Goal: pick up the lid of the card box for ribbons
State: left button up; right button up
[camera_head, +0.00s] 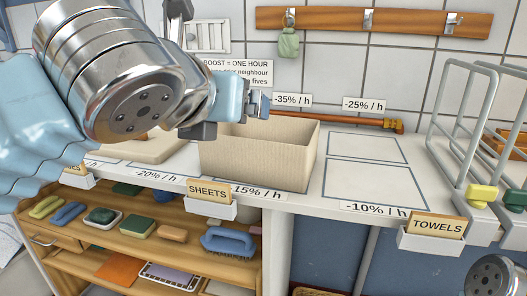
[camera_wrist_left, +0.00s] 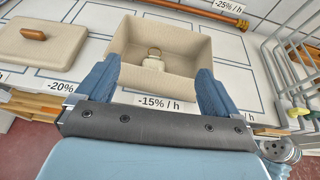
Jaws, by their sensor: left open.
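The card box (camera_head: 255,163) is open-topped and beige and stands on the white counter. In the left wrist view it (camera_wrist_left: 200,50) shows a small pale object (camera_wrist_left: 154,60) with a ring-like top inside. The beige lid (camera_wrist_left: 62,52) with a brown bar handle (camera_wrist_left: 33,34) lies flat on the counter, left of the box and apart from it. In the head view the lid (camera_head: 150,150) is partly hidden by my left arm. My left gripper (camera_head: 230,117) is open and empty over the box, its fingers (camera_wrist_left: 158,68) pointing toward it. My right gripper is not in view.
Labelled card holders, SHEETS (camera_head: 209,191) and TOWELS (camera_head: 436,225), line the counter's front edge. A grey wire rack (camera_head: 460,125) stands at right, and a brown rod (camera_head: 350,119) lies at the back. The outlined area (camera_head: 362,180) right of the box is clear.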

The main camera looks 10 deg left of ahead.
aim_at(154, 147)
jog(key=k, duration=1)
